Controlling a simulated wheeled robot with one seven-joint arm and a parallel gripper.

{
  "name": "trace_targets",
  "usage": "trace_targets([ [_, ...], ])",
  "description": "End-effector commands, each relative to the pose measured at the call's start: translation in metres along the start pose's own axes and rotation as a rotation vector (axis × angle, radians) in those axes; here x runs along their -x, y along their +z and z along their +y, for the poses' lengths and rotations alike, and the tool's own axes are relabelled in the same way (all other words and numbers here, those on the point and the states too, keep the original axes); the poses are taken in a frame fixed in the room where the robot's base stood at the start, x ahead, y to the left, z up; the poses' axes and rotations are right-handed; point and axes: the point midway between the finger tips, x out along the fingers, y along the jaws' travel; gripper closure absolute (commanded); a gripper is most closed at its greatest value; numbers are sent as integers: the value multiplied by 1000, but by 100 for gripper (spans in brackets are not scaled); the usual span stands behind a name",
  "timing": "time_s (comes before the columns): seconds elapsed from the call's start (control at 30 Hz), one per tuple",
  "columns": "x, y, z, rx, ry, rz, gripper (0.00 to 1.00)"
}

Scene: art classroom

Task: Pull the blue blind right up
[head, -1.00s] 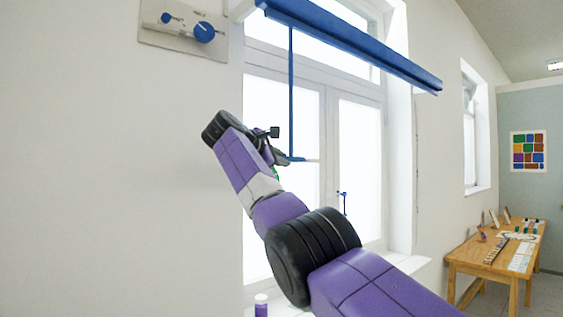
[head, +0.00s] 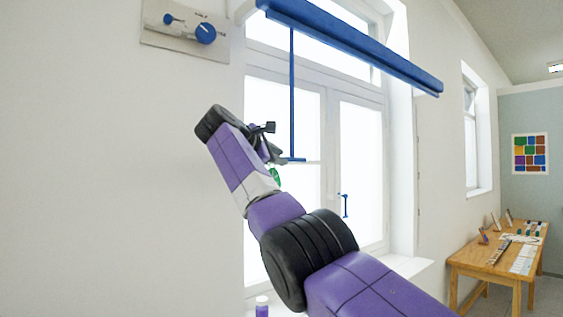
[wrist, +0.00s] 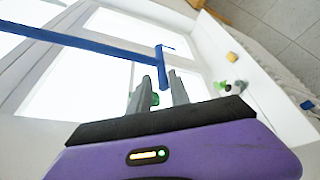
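The blue blind (head: 350,45) shows as a long blue bar across the top of the window, with the panes below it bare. A thin blue rod (head: 292,90) hangs from its left part and ends in a short blue crossbar (head: 291,159). The crossbar also shows in the wrist view (wrist: 163,68). My gripper (wrist: 158,88) is open, its two grey fingers apart. The crossbar's near end lies at or just beyond the gap between the fingertips; I cannot tell whether they touch. In the head view my gripper (head: 277,155) is just left of the crossbar, partly hidden by my wrist.
A panel with blue knobs (head: 185,28) is on the wall at upper left. A blue window handle (head: 346,205) is on the frame. A purple bottle with a white cap (head: 262,308) stands near the sill. A wooden table (head: 490,262) is at right.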

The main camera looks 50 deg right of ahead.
Motion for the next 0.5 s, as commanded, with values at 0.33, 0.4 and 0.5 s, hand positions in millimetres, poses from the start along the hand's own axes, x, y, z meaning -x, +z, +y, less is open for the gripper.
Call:
trace_targets([
  [0.33,50,-1,-1,0,2,1,77],
  [0.4,54,0,0,-1,2,0,77],
  [0.5,56,0,0,-1,1,0,77],
])
